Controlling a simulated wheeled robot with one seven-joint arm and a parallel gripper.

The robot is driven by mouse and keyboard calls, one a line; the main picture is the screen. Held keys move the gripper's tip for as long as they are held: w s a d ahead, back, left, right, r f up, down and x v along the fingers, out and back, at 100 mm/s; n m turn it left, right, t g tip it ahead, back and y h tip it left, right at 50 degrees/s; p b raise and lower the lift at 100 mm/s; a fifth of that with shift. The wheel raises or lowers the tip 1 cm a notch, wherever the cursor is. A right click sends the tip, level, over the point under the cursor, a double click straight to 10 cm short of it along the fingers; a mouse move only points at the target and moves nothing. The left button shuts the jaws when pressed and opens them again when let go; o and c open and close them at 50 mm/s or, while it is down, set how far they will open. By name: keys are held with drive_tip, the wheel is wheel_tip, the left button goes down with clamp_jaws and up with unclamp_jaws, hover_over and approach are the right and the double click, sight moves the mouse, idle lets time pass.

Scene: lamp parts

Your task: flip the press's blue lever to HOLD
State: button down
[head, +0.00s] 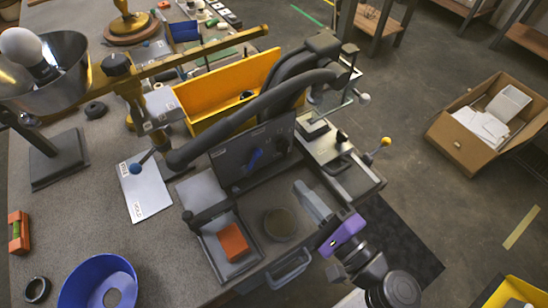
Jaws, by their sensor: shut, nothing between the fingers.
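The blue lever is a short dark rod with a blue ball knob (135,168), at the left of the dark press parts. It lies over a pale label plate (146,197) with small print at its upper end and near its lower end; the lower word looks like HOLD. The knob is by the upper print, away from the lower word. My gripper (306,192), with a purple body and grey fingers, is shut and empty at the lower right of the bench, far right of the lever.
A grey tray with an orange block (233,242) and a round dish (279,224) lie nearer. A yellow bin (215,100) stands behind; a blue bowl (75,285) is front left.

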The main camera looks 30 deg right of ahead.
sight(252, 162)
drive_tip(key=shift+r, duration=0.2)
drive_tip(key=shift+w, duration=0.1)
drive_tip(key=w+p, duration=0.1)
drive_tip(key=w, duration=0.2)
drive_tip(key=w+p, duration=0.1)
drive_tip(key=w, duration=0.1)
drive_tip(key=w+p, duration=0.1)
drive_tip(key=w, duration=0.2)
drive_tip(key=shift+w+a+r+p, duration=0.2)
drive_tip(key=shift+w+a+p, duration=0.1)
drive_tip(key=shift+a+p, duration=0.1)
drive_tip(key=shift+w+f, duration=0.1)
drive_tip(key=shift+w, duration=0.55)
